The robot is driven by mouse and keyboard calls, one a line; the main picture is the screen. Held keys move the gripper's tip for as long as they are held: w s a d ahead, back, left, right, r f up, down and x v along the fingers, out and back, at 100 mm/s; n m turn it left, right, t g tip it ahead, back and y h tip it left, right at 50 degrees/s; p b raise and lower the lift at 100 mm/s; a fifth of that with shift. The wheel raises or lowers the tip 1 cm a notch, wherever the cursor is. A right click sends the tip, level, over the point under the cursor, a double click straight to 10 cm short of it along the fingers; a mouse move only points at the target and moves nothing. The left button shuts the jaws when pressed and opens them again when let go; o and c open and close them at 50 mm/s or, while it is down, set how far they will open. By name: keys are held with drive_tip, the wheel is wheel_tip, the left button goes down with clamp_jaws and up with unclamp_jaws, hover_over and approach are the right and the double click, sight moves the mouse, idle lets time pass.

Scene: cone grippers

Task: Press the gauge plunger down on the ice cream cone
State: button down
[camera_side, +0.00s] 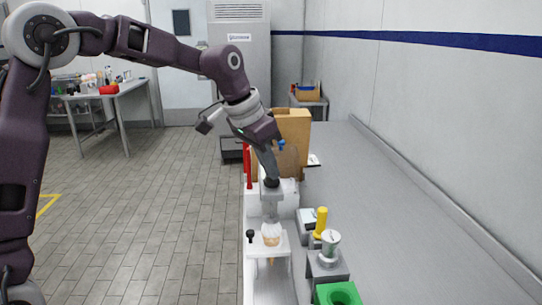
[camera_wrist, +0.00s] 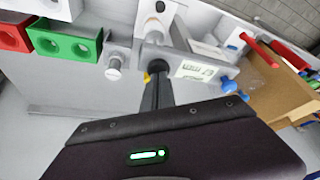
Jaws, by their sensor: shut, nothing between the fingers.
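The ice cream cone (camera_side: 271,238), with a white swirl top and a tan cone, stands upright in a white holder plate (camera_side: 281,246) in the side view. The gauge (camera_side: 270,208), a grey block, sits just above the cone; its plunger carries a round black knob (camera_side: 271,183). My gripper (camera_side: 268,174) points down with its fingers together and empty, its tips at the knob. In the wrist view the fingertips (camera_wrist: 156,78) end at the black knob (camera_wrist: 158,66). I cannot tell whether they touch it. The gap between gauge and swirl is too small to judge.
A yellow-handled tool (camera_side: 320,222), a grey stand with a light cup (camera_side: 330,243) and a green holder (camera_side: 338,293) stand right of the cone. A cardboard box (camera_side: 292,128) and a red upright (camera_side: 248,167) are behind. The counter's right side is clear.

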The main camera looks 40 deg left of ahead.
idle(0.4)
wheel_tip(320, 180, up, 13)
idle(0.9)
drive_tip(key=s+n, duration=0.2)
drive_tip(key=s, duration=1.4)
drive_tip(key=s+a+f+n+t+y, duration=0.1)
drive_tip(key=s+f, duration=1.2)
drive_tip(key=s, duration=0.3)
drive_tip(key=shift+s+a, duration=0.15)
